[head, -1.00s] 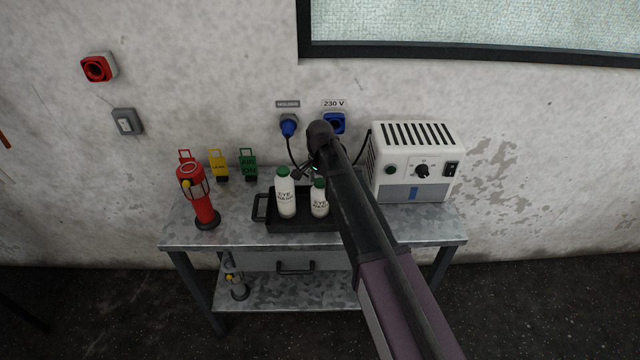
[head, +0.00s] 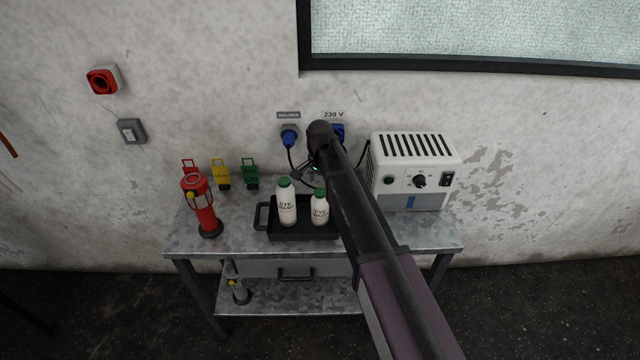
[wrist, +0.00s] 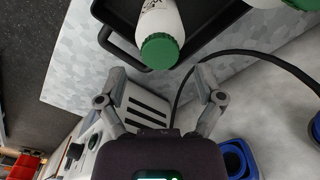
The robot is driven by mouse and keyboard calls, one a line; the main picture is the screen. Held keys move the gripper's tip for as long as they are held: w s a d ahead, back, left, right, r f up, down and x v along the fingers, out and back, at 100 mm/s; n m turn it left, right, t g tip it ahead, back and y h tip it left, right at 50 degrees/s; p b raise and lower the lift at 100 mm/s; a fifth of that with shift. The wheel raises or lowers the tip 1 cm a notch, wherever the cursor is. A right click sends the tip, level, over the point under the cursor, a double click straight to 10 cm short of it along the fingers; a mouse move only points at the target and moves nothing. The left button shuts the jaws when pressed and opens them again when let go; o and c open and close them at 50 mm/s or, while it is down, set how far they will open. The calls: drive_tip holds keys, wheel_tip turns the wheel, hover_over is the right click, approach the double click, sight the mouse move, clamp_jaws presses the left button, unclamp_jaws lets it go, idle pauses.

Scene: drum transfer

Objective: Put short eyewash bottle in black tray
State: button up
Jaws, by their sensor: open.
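The short eyewash bottle (head: 319,209), white with a green cap, stands upright in the right part of the black tray (head: 263,230). The taller eyewash bottle (head: 286,205) stands to its left in the same tray. In the wrist view the short bottle's green cap (wrist: 160,51) lies just beyond my open fingertips. My gripper (wrist: 158,80) is open and empty, with the cap apart from both fingers. In the head view my gripper (head: 309,172) is above and behind the bottles, partly hidden by my arm. My arm covers the tray's right end.
A white power unit (head: 415,165) stands at the right of the metal table (head: 235,240). A black cable runs near my gripper from the blue wall sockets (head: 289,135).

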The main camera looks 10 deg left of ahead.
wheel_tip(320, 180, up, 8)
drive_tip(key=p, duration=0.7)
idle(0.8)
drive_tip(key=s+d+n, duration=0.2)
drive_tip(key=s+d, duration=0.4)
drive_tip(key=d, duration=0.5)
drive_tip(key=s+d+n, duration=0.2)
drive_tip(key=s+d, duration=0.4)
drive_tip(key=d, duration=0.6)
drive_tip(key=s+d+n, duration=0.2)
drive_tip(key=s+d, duration=0.5)
drive_tip(key=d, duration=0.4)
drive_tip(key=shift+d, duration=0.2)
drive_tip(key=shift+f+b, duration=1.25)
drive_tip(key=shift+f, duration=0.15)
